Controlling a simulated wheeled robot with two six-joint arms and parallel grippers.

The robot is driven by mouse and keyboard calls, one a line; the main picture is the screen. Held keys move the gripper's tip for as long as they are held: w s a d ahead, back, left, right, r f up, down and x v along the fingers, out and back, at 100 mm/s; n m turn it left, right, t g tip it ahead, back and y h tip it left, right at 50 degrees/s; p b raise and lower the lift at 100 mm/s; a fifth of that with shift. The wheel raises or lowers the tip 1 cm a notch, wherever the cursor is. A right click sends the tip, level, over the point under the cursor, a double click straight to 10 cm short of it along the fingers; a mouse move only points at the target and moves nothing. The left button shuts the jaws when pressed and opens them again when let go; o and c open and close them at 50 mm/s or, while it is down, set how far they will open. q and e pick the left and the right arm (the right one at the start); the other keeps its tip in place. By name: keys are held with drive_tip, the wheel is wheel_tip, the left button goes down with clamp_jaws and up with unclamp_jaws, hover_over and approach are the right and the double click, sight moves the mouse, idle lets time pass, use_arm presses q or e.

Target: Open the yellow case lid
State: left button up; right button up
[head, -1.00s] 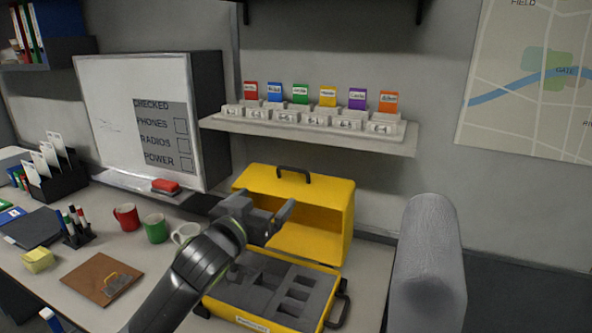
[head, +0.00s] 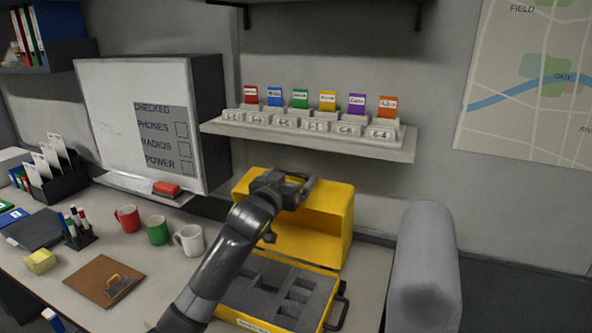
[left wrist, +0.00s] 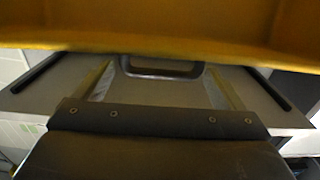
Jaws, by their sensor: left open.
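The yellow case stands open on the desk. Its lid (head: 338,222) is raised upright at the back, hollow inner side facing me. Its base (head: 322,312) lies flat in front, with a grey foam insert (head: 258,292) whose cut-outs look empty. My left gripper (head: 300,187) is open at the upper part of the lid, in front of its top edge. It hides the lid's top handle in the head view. The left wrist view shows the yellow lid (left wrist: 160,30) close across the top and a dark handle (left wrist: 162,70) below it. I cannot tell whether the gripper touches the lid. My right gripper is not in view.
A shelf (head: 320,138) with coloured tags hangs above the case. White (head: 190,240), green (head: 157,230) and red (head: 127,218) mugs stand to its left. A clipboard (head: 103,280) lies further left. A grey padded object (head: 425,265) stands close on the right.

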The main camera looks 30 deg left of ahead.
sight(296, 181)
use_arm(q)
drive_tip(key=shift+w+a+p, duration=0.1)
drive_tip(key=shift+w+p, duration=0.2)
drive_tip(key=shift+w, duration=1.65)
drive_tip(key=c, duration=1.1)
drive_tip(key=s+t+b, duration=0.1)
drive_tip(key=s, duration=0.2)
drive_tip(key=shift+s+f, duration=0.1)
drive_tip(key=shift+s, duration=0.05)
drive_tip(key=shift+s+t, duration=0.35)
drive_tip(key=shift+t, duration=0.05)
drive_tip(key=shift+r, duration=0.2)
